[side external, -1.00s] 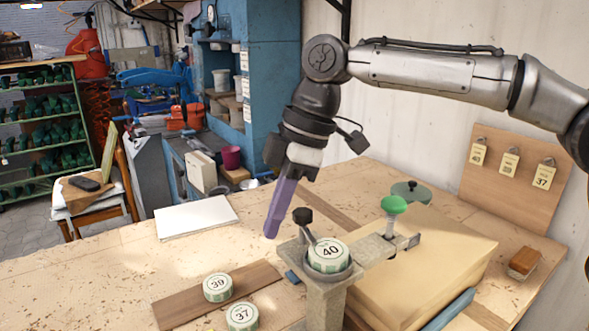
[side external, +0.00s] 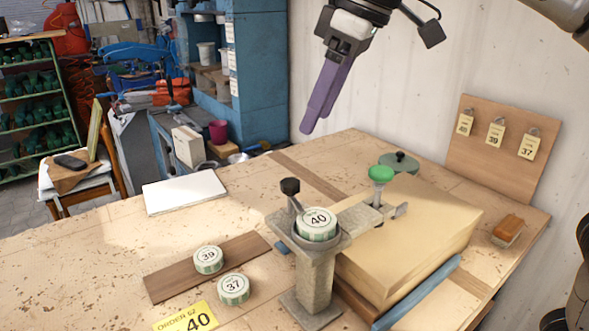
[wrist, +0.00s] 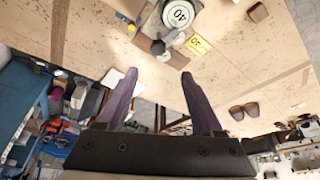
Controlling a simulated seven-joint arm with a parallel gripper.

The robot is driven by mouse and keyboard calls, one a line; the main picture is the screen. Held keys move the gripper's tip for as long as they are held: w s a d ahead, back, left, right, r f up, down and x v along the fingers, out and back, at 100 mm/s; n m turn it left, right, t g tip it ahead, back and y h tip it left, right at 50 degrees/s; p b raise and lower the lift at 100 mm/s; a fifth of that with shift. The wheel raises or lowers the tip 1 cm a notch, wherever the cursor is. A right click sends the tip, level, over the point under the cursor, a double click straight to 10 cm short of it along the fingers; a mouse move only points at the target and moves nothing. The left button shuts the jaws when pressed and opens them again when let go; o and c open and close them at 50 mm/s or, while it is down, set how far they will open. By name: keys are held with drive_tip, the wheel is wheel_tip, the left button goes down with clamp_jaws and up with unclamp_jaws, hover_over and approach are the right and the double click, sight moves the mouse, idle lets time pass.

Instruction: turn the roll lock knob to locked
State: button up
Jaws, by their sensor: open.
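A black knob (side external: 290,187) on a short tilted stem stands at the left rim of a grey metal stand (side external: 316,272). A roll marked 40 (side external: 317,218) sits in the stand's round cup, right beside the knob. In the wrist view the black knob (wrist: 158,47) and the roll (wrist: 180,13) lie ahead of my fingertips. I cannot read whether the knob is locked. My gripper (side external: 315,121) has purple fingers, open and empty, well above the bench and apart from the knob. It also shows in the wrist view (wrist: 158,75).
A green knob (side external: 381,174) stands on the stand's side arm, above a pale block (side external: 425,235). Rolls marked 39 (side external: 208,258) and 37 (side external: 234,287) lie at the left front. A yellow order card (side external: 190,320) reads 40.

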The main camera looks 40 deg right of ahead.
sight(291, 182)
drive_tip(key=shift+t, duration=0.3)
drive_tip(key=x, duration=1.1)
drive_tip(key=shift+s+d+f, duration=0.15)
drive_tip(key=shift+f, duration=0.4)
clamp_jaws()
